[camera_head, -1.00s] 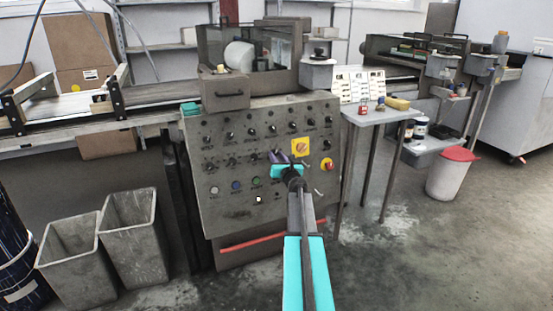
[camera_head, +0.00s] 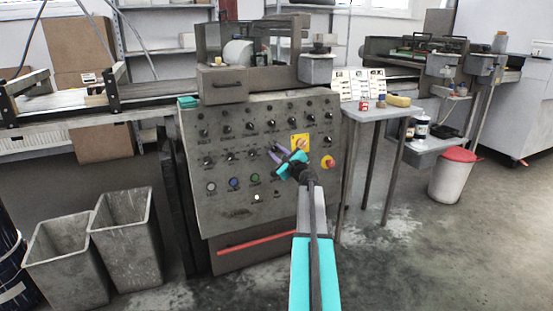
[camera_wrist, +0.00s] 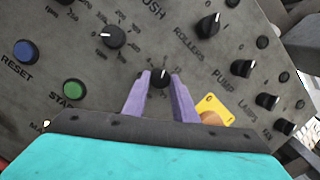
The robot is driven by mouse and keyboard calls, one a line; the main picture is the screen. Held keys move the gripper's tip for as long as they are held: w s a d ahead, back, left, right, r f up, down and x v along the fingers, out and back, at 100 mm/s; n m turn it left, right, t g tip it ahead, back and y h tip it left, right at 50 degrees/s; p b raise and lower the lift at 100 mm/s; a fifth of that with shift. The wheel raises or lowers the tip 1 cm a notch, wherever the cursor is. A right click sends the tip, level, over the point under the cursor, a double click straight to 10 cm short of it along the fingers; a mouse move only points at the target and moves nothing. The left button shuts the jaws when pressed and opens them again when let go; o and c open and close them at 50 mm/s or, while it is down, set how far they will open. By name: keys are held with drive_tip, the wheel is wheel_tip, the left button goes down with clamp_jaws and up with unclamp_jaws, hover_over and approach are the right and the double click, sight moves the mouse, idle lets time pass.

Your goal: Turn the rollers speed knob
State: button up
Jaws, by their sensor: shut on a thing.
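My gripper (camera_head: 276,153) is at the face of the grey control panel (camera_head: 212,212), left of a yellow-backed switch (camera_head: 300,138). In the wrist view its two purple fingers (camera_wrist: 158,88) stand on either side of a small black dial knob (camera_wrist: 160,78) and are shut on it. The knob has a numbered scale; its own name label is not visible. The word ROLLERS shows up and right of the fingers, beside another black knob (camera_wrist: 208,25). In the head view the fingers hide the held knob.
Close around the fingers are another dial knob (camera_wrist: 112,37), a blue RESET button (camera_wrist: 25,50), a green button (camera_wrist: 74,90) and several more black knobs. A red emergency button (camera_head: 328,162) is to the right. A side table (camera_head: 372,113) stands right of the panel.

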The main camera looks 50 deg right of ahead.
drive_tip(key=n+b, duration=0.1)
drive_tip(key=n, duration=0.1)
drive_tip(key=n+y+b, duration=0.1)
drive_tip(key=n, duration=0.2)
drive_tip(key=shift+d+y, duration=0.15)
drive_tip(key=shift+y, duration=0.15)
drive_tip(key=n+y+b, duration=0.1)
drive_tip(key=n, duration=0.5)
drive_tip(key=shift+d+r+g, duration=0.1)
drive_tip(key=shift+r+g, duration=0.05)
drive_tip(key=shift+g, duration=0.25)
drive_tip(key=n, duration=0.6)
drive_tip(key=shift+r+g+y+b, duration=0.2)
drive_tip(key=shift+g+y+b, duration=0.1)
drive_tip(key=shift+g, duration=0.1)
drive_tip(key=n+g, duration=0.1)
drive_tip(key=n, duration=0.3)
drive_tip(key=shift+r+n, duration=0.1)
drive_tip(key=shift+n, duration=0.2)
drive_tip(key=o, duration=1)
drive_tip(key=shift+o, duration=0.2)
drive_tip(key=shift+s, duration=0.1)
